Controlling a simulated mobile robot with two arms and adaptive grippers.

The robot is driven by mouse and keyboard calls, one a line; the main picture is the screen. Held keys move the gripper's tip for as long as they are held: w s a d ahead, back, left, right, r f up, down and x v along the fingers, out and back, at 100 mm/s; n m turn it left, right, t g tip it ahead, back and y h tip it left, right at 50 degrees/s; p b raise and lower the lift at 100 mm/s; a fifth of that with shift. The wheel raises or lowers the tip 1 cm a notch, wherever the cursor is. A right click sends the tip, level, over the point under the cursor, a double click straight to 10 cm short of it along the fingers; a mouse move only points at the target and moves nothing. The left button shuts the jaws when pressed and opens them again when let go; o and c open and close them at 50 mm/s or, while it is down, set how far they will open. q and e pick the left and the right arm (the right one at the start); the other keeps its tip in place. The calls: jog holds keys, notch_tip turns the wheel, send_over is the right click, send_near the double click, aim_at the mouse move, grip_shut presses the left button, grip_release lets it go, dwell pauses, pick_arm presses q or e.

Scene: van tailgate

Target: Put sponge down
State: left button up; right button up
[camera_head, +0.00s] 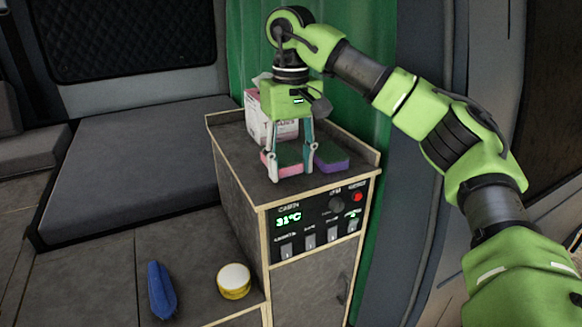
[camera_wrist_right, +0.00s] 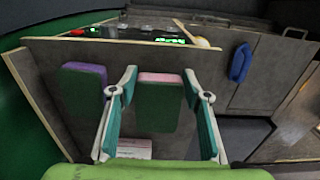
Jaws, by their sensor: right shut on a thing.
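The pink sponge with a dark green top (camera_head: 283,160) is between the fingers of my right gripper (camera_head: 290,165), low at the top of the grey cabinet (camera_head: 235,144). My right gripper points down and is shut on this sponge. The wrist view also shows the sponge (camera_wrist_right: 158,103) between the two green fingers (camera_wrist_right: 162,88). I cannot tell whether the sponge touches the cabinet top. A purple sponge with a dark green top (camera_head: 331,160) lies on the cabinet just right of the gripper. My left gripper is not in view.
A pink and white box (camera_head: 258,127) stands behind the gripper on the cabinet. The cabinet has a raised rim and a front control panel (camera_head: 320,220). A yellow tin with a white lid (camera_head: 234,285) and a blue object (camera_head: 160,290) are on the lower surface at front left.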

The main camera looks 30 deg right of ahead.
jog(key=shift+f, duration=0.55)
jog(key=shift+w+d+f, duration=0.15)
jog(key=shift+f, duration=0.5)
jog(key=o, duration=1.1)
jog(key=shift+c, duration=0.2)
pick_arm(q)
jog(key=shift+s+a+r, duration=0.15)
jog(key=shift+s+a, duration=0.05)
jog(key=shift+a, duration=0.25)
pick_arm(e)
jog(key=shift+r, duration=0.1)
